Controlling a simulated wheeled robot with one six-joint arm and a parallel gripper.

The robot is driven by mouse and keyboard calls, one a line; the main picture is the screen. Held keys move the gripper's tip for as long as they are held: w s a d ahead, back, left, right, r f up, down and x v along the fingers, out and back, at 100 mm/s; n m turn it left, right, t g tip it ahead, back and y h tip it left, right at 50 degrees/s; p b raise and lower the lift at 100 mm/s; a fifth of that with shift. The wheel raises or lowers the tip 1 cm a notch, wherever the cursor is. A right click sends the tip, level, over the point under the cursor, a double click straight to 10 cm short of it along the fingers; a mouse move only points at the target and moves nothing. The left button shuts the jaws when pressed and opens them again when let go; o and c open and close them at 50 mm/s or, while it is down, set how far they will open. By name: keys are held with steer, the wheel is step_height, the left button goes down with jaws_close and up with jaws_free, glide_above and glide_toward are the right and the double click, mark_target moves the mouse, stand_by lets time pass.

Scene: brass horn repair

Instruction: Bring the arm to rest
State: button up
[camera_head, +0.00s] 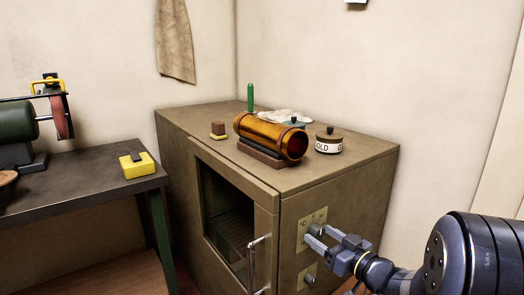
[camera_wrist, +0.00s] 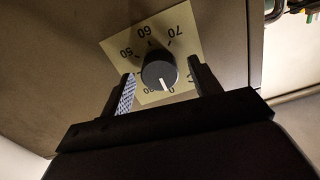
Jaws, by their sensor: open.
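My gripper (camera_head: 314,237) is in front of the right-hand face of a brown oven cabinet (camera_head: 345,190). In the wrist view my gripper (camera_wrist: 160,90) is open, with one finger on each side of a dark round knob (camera_wrist: 158,72). The knob sits on a cream dial plate (camera_wrist: 150,40) with numbers, and its white mark points toward the bottom of that picture. I cannot tell whether either finger touches the knob. A lower knob (camera_head: 309,280) shows below my gripper in the head view.
On the cabinet top are an amber cylinder (camera_head: 265,136) on a cradle, a lidded tin (camera_head: 329,141), a brush-like block (camera_head: 218,130) and a green upright handle (camera_head: 250,97). The cabinet door has a handle (camera_head: 258,262). A bench (camera_head: 90,180) with a grinder (camera_head: 30,125) stands left.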

steer(key=m+p, duration=0.1)
steer(key=m, duration=0.3)
steer(key=shift+m+p, duration=0.3)
steer(key=shift+p, duration=0.05)
